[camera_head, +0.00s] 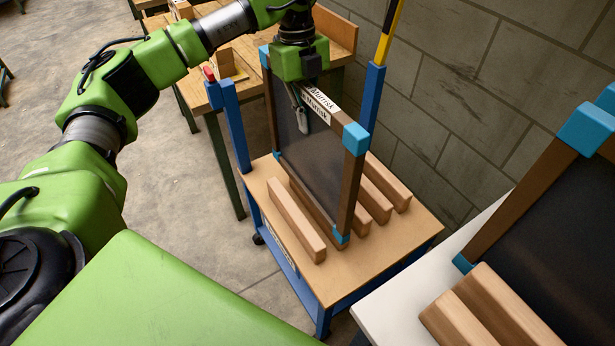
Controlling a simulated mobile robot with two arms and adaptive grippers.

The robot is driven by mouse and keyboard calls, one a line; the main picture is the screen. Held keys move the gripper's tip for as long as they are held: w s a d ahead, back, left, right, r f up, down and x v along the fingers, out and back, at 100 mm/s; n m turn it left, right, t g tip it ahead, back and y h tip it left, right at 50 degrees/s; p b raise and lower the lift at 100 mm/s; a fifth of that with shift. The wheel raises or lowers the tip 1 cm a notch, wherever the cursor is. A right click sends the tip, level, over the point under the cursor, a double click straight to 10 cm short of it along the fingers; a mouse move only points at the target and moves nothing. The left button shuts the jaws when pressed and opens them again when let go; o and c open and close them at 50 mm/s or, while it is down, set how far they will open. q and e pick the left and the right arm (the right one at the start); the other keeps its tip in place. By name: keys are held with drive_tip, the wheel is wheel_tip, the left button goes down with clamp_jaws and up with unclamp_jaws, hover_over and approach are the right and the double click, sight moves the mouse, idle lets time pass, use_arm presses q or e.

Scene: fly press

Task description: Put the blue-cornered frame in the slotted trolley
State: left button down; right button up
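The blue-cornered frame (349,190), with brown rails and a dark panel, stands upright over the slotted trolley (400,252). Its lower edge is between the trolley's wooden bars (297,218); I cannot tell whether it rests fully on the deck. My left gripper (299,112) is at the frame's top rail, from above, with finger parts showing in front of the dark panel. The far side of the grip is hidden, so I cannot tell whether it is closed on the rail. My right gripper is not in view.
A second blue-cornered frame (502,205) stands at the right by wooden blocks (480,318) on a white surface (395,308). The trolley has blue posts (236,125). A wooden workbench (407,88) stands behind, along a grey block wall (450,110). Open concrete floor (165,205) lies left.

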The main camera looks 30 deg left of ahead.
sight(305, 156)
use_arm(q)
wheel_tip(305, 156, down, 9)
drive_tip(key=shift+p, duration=0.5)
wheel_tip(305, 156, down, 5)
drive_tip(key=shift+r, duration=0.15)
drive_tip(key=c, duration=2.3)
unclamp_jaws()
